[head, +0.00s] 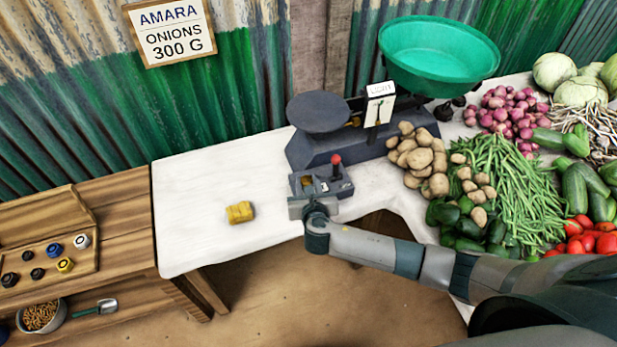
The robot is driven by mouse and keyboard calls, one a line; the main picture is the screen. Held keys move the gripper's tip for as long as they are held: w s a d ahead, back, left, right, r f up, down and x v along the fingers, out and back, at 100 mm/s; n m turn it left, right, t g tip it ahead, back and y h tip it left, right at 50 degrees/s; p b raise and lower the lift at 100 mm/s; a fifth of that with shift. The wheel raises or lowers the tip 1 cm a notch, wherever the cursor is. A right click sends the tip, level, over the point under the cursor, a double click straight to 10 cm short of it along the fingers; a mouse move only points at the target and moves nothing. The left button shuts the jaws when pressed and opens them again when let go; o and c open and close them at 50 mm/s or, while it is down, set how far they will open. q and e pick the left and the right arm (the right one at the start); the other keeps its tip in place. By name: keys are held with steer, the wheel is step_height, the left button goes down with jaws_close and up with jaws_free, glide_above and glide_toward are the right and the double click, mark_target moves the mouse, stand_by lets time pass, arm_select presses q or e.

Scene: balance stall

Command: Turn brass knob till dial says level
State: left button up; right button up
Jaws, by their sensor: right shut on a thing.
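A dark grey balance (348,148) stands on the white tabletop, with a flat dark pan on its left and a green bowl pan (440,55) on its right. Its upright white dial (379,110) has a small plate above it that seems to read "LIGHT"; the pointer is too small to read. My right gripper (318,184) is at the balance's near side, shut on a small brass-coloured piece (308,183) that looks like the brass knob, mostly hidden by the fingers. A red-topped lever (336,160) stands right beside the fingers. My left gripper is out of view.
A yellow block (240,212) lies on the bare left part of the white table (200,180). Potatoes (418,158), green beans (505,190) and other vegetables crowd the right. A wooden bench (115,225) with several small weights is at left. A sign (170,32) reads "AMARA ONIONS 300 G".

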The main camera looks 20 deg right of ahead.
steer(key=shift+a+r+m+h, duration=0.1)
steer(key=shift+m+h, duration=0.4)
steer(key=shift+h, duration=0.1)
steer(key=o, duration=1)
steer(key=b+v, duration=0.1)
steer(key=v, duration=1.6)
steer(key=shift+a+r+b, duration=0.1)
steer(key=shift+b, duration=0.3)
